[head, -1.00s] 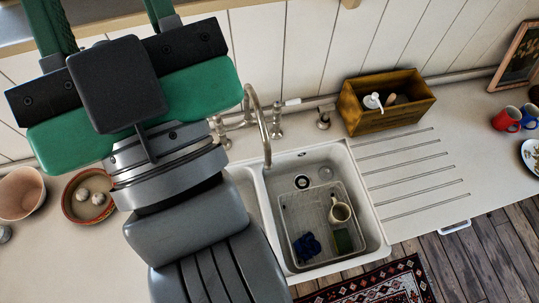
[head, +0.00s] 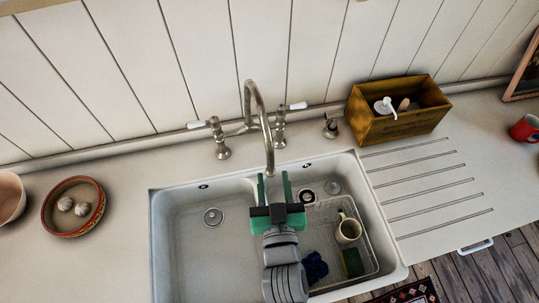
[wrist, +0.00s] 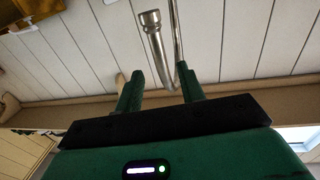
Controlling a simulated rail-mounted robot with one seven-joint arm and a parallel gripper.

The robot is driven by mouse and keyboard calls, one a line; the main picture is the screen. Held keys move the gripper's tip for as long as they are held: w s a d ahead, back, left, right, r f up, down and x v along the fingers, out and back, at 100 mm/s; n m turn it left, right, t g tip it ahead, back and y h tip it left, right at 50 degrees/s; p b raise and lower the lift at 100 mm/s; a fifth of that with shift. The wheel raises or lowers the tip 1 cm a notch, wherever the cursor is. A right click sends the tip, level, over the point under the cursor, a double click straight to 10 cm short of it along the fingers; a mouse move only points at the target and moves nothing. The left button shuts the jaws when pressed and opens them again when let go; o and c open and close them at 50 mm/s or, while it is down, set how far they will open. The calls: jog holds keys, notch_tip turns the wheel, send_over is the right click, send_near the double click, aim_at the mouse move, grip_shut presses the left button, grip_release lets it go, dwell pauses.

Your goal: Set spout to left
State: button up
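The spout (head: 263,112) is a tall, curved metal pipe between two tap handles behind the sink (head: 160,255). Its free end points forward over the middle of the sink, near the divider. My gripper (head: 274,184) is open and empty over the sink. Its two green fingers point toward the wall, one on each side of the spout's end in the head view. In the wrist view the spout (wrist: 157,48) shows beyond my gripper (wrist: 160,72), its bend close to the right finger. I cannot tell whether they touch.
Tap handles (head: 217,140) stand on both sides of the spout base. The right basin holds a rack (head: 322,212) with a mug (head: 347,230), a blue cloth and a sponge. A wooden box (head: 398,112) stands right; a bowl (head: 73,206) sits left. The left basin is clear.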

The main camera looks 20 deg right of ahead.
aim_at(271, 164)
jog(key=p+x, duration=0.1)
jog(key=x, duration=0.7)
jog(key=shift+a+r, duration=0.1)
grip_shut()
